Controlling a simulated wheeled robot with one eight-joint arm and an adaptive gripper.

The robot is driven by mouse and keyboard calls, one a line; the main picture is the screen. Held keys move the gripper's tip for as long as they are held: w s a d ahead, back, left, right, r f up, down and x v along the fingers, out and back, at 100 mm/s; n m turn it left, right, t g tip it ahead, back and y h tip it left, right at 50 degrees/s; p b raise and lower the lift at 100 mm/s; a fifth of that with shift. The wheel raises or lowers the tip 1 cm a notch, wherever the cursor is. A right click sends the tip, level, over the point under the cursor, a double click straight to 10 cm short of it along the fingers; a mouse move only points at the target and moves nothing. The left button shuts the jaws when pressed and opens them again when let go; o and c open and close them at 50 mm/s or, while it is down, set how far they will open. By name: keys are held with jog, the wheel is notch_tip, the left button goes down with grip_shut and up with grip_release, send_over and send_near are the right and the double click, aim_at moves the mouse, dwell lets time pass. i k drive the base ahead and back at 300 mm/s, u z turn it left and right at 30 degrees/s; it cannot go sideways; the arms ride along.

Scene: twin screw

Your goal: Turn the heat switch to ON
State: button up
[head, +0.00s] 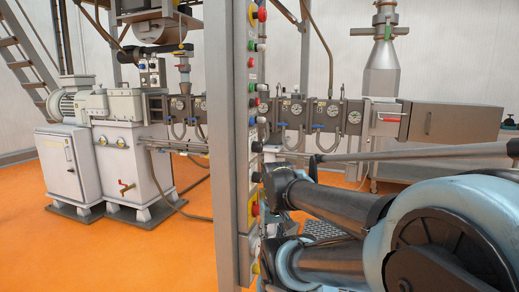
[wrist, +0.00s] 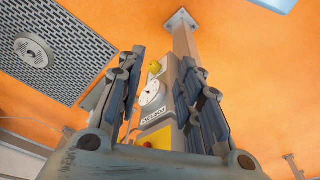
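A tall grey control panel (head: 251,130) stands on a post in the head view, seen nearly edge-on, with a column of coloured buttons and black knobs. In the wrist view part of the panel shows between my fingers: a yellow knob (wrist: 155,67), a white round dial plate (wrist: 152,93), a white label (wrist: 156,112) and a yellow plate (wrist: 160,136) with a red part. I cannot tell which control is the heat switch, nor its setting. My gripper (wrist: 160,62) is open, its fingers on either side of these controls; contact cannot be judged. The head view does not show it clearly.
A grey post (wrist: 185,38) rises from the orange floor (wrist: 238,75) beside the panel. A perforated grey floor grate (wrist: 62,48) lies at left. Behind the panel, a long machine with gauges (head: 320,115) spans the head view.

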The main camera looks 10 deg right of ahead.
aim_at(257, 147)
jog(key=u, duration=0.65)
jog(key=k, duration=0.85)
jog(key=z, duration=0.45)
